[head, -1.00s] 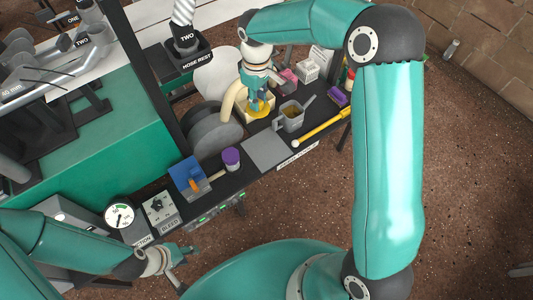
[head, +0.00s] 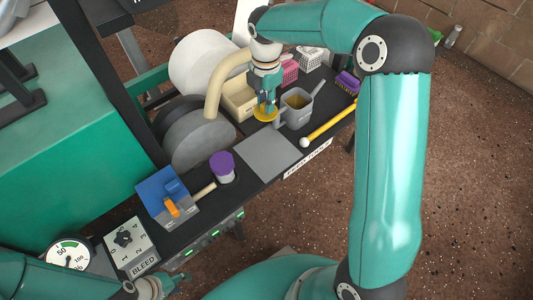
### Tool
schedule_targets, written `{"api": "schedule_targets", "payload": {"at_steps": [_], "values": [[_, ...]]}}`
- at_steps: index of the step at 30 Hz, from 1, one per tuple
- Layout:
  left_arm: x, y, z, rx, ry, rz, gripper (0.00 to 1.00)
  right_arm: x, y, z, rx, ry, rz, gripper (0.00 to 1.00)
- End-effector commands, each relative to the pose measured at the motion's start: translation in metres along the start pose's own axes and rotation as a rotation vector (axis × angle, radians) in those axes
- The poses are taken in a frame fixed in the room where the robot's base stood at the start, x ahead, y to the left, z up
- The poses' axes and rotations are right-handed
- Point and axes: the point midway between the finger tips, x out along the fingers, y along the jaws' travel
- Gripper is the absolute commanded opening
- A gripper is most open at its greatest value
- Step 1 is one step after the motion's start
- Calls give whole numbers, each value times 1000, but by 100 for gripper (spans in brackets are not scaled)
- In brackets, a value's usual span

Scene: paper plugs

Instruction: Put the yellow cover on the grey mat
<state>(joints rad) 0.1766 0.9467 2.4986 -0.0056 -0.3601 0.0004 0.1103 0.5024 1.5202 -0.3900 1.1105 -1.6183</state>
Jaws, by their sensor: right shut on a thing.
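The yellow cover (head: 265,115) is a small round disc held under my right gripper (head: 265,105). My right gripper is shut on it and points down. The cover is at the front of the cream box, between the box and the grey pot; its height above the bench is hard to tell. The grey mat (head: 268,155) is a flat, bare square on the black bench, just in front of the cover. My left gripper (head: 176,286) is low at the bottom edge of the view, its fingers apart and empty, partly cut off, away from the mat.
A cream box (head: 238,100) and curved cream pipe (head: 217,92) stand behind the mat. A grey pot (head: 297,112) and yellow rod (head: 330,123) are to its right. A purple-topped jar (head: 222,167) and blue block (head: 164,192) are to its left.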

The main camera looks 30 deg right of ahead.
Motion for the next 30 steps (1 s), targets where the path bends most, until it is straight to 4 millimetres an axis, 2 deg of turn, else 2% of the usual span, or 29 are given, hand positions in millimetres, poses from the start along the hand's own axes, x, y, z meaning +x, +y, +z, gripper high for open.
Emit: {"api": "schedule_targets", "payload": {"at_steps": [7, 15, 19, 26, 30], "values": [[18, -6, 0, 0, 0, 0, 40, 56, -12, 12, 24, 0, -6, 0], [36, -13, 0, 0, 0, 0, 40, 126, -14, 14, 32, 1, -4, 0], [41, -15, 0, 0, 0, 0, 40, 145, -13, 15, 33, 0, -1, 0], [44, -16, 0, 0, 0, 0, 40, 159, -13, 15, 33, 0, -1, 0], [51, -18, 0, 0, 0, 0, 40, 179, -14, 15, 34, 1, -4, 0]]}}
